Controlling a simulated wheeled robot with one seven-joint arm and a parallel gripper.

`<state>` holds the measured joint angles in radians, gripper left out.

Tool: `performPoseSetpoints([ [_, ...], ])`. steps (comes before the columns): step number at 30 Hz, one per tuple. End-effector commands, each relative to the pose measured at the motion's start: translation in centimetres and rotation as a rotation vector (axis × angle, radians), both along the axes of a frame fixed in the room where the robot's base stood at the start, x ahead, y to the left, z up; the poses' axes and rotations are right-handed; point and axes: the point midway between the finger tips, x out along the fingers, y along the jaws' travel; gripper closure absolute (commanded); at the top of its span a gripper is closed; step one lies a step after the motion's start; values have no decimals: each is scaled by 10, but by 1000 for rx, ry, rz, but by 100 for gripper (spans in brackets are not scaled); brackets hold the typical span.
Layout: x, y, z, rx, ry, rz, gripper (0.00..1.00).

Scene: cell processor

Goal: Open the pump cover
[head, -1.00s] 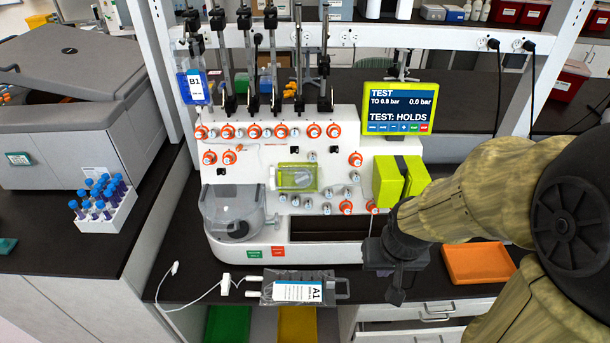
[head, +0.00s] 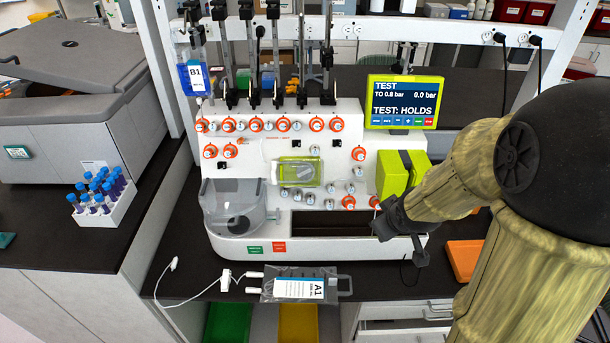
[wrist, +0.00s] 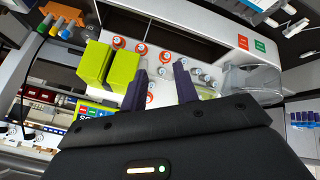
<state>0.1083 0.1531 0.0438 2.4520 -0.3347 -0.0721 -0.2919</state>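The likely pump cover is a clear window over a yellow-green base (head: 299,173) in the middle of the machine's white front panel. It looks closed in the head view. In the wrist view a pale yellow-green patch (wrist: 206,92) beside the right finger may be part of it. My gripper (head: 385,224) is in front of the machine's lower right, right of and below the cover. In the wrist view my gripper (wrist: 160,68) has its two dark fingers apart with nothing between them. The head view does not show the fingers clearly.
Two yellow-green blocks (head: 402,174) stand on the panel close above my gripper. Orange-ringed knobs (head: 316,124) surround the cover. A clear round housing (head: 234,205) is at left. A bag labelled A1 (head: 300,287) lies on the counter in front. An orange tray (head: 463,258) is at right.

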Motion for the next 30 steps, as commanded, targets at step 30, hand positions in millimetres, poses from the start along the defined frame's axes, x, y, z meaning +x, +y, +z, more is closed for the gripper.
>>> performPoseSetpoints([
  [30,115,69,-19,-387,-1060,1215,70],
])
